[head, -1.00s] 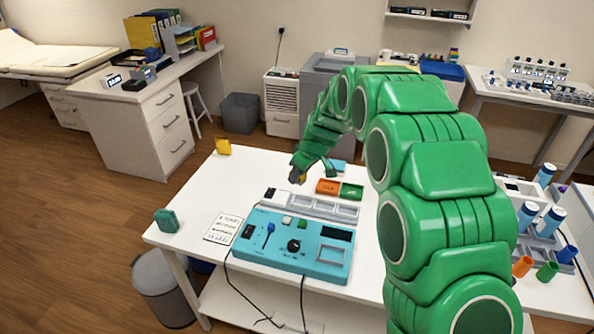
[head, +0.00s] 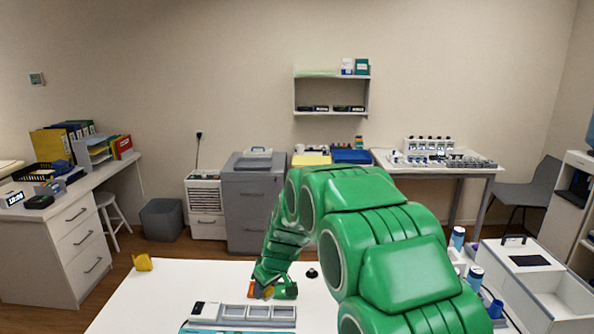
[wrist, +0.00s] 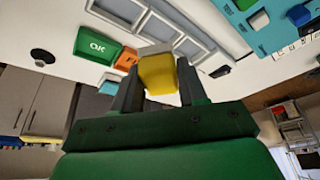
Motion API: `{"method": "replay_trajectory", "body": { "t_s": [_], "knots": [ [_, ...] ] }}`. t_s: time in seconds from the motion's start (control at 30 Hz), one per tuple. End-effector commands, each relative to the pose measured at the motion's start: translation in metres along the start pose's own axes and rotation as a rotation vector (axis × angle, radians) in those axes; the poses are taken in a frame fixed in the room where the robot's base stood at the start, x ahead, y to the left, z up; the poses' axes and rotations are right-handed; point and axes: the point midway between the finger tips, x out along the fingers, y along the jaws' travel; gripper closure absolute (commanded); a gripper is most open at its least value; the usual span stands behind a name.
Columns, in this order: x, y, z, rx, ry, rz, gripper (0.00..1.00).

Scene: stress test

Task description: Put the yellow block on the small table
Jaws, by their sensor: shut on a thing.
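My gripper (wrist: 158,92) is shut on a yellow block (wrist: 158,76) with a greyish end, held between its two dark fingers in the wrist view. In the head view my gripper (head: 266,291) is low over the white worktable (head: 170,298), near its far edge. The block is only a small yellowish patch there, largely hidden by my arm. A light-topped table (head: 470,173) with lab items stands by the back wall at right. I cannot tell whether this is the small table.
Another yellow object (head: 142,262) stands at the worktable's left corner. A grey compartment tray (head: 245,314) lies near my gripper. A white machine (head: 535,280) is at right. Worktable's left part is clear.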

Motion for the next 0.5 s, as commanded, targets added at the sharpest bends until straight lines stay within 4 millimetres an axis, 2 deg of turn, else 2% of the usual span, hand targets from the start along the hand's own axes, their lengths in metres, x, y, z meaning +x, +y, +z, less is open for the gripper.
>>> {"method": "replay_trajectory", "body": {
  "t_s": [0.03, 0.2, 0.5],
  "knots": [
    [-0.002, 0.014, 0.015, 0.055, -0.004, 0.021, 0.92],
    [-0.011, 0.055, 0.058, 0.245, -0.003, 0.097, 0.92],
    [-0.028, 0.116, 0.143, 0.567, 0.005, 0.229, 0.92]
  ]
}}
